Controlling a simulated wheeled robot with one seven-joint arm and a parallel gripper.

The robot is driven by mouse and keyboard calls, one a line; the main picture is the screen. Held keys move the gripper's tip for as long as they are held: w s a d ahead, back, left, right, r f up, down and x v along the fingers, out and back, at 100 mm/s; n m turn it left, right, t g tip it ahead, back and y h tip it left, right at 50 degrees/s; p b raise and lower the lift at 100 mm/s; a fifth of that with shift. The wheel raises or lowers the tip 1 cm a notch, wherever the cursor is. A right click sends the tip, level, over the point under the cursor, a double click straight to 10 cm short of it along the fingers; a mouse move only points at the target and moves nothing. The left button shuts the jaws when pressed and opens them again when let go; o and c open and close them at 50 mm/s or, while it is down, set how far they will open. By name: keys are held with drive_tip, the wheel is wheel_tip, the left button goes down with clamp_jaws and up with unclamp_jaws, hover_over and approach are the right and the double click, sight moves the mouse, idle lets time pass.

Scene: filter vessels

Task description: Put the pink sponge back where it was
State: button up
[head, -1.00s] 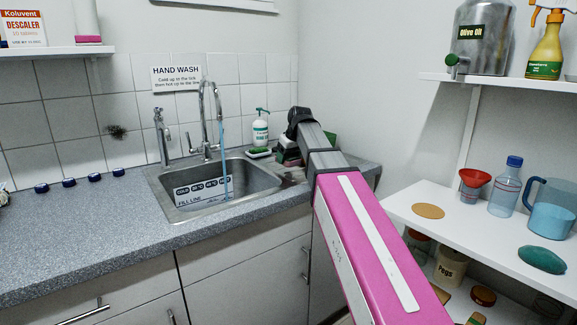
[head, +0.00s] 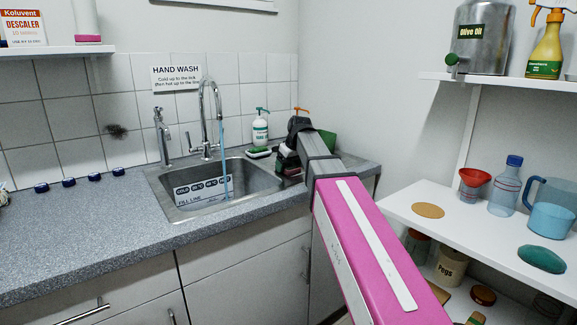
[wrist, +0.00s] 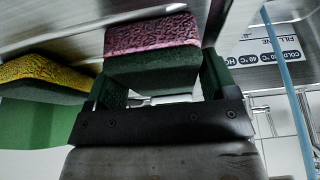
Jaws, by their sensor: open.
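The pink sponge (wrist: 152,35), with a dark green scouring side, shows in the wrist view between the fingers of my gripper (wrist: 160,84). The fingers are open, one on each side of it; I cannot tell whether they touch it. In the head view my gripper is at the right end of the sink, mostly hidden by my wrist, and the sponge cannot be made out clearly there. A yellow sponge (wrist: 45,72) with a dark underside lies to the left in the wrist view, by a green block.
The sink (head: 240,178) has water running from the tap (head: 206,120). Blue caps (head: 68,182) line the left counter. A white shelf (head: 465,232) with vessels stands at right.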

drive_tip(key=v, duration=1.2)
drive_tip(key=shift+r, duration=0.1)
idle(1.0)
